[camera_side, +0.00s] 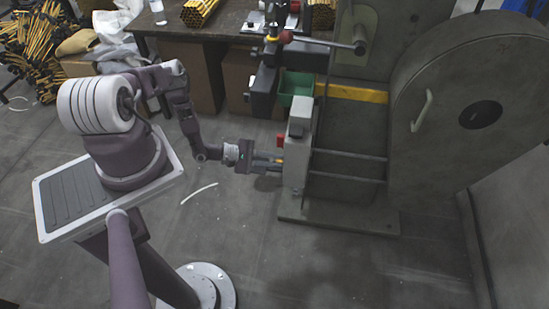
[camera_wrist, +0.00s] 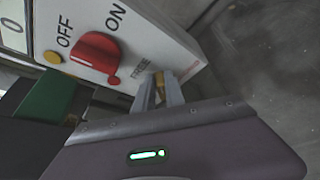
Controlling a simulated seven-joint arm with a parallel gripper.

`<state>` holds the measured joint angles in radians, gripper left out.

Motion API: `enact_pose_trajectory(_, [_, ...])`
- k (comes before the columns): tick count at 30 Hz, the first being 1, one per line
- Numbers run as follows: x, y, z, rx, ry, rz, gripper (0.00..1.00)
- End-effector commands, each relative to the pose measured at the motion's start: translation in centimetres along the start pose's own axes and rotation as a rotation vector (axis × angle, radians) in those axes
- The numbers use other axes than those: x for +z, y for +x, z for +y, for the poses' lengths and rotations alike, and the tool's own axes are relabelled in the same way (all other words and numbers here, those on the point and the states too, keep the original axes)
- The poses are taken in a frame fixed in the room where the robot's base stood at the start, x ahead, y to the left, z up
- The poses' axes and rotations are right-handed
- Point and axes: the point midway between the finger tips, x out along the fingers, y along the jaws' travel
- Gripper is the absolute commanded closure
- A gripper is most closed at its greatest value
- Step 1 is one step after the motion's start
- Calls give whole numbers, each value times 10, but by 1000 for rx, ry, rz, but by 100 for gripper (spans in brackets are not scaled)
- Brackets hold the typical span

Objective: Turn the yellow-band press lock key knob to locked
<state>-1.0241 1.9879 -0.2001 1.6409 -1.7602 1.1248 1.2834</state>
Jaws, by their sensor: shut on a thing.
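The yellow-band press (camera_side: 350,92) stands at the right of the side view, with a grey control box (camera_side: 298,135) on its front. In the wrist view the white panel (camera_wrist: 165,50) fills the upper part. My gripper (camera_side: 280,161) reaches the lower front of this box. In the wrist view my gripper (camera_wrist: 160,88) has its two fingers closed around a small brass-coloured lock key knob (camera_wrist: 158,79) at the panel's lower edge. The word FREE is printed beside the knob. The fingers hide most of the knob, so I cannot tell its angle.
A red switch (camera_wrist: 97,55) with OFF and ON marks and a yellow button (camera_wrist: 52,57) sit near my fingers. The press has a large round wheel cover (camera_side: 470,110) and a lever (camera_side: 325,43). A green bin (camera_side: 295,88) stands behind.

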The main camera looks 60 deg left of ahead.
Motion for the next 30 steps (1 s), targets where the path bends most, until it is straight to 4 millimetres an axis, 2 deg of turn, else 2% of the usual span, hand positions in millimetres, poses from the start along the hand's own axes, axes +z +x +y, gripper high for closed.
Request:
enact_pose_trajectory(12, [-1, 0, -5, 73, 177, 1, 100])
enact_pose_trajectory(30, [-1, 0, -5, 84, 207, 0, 100])
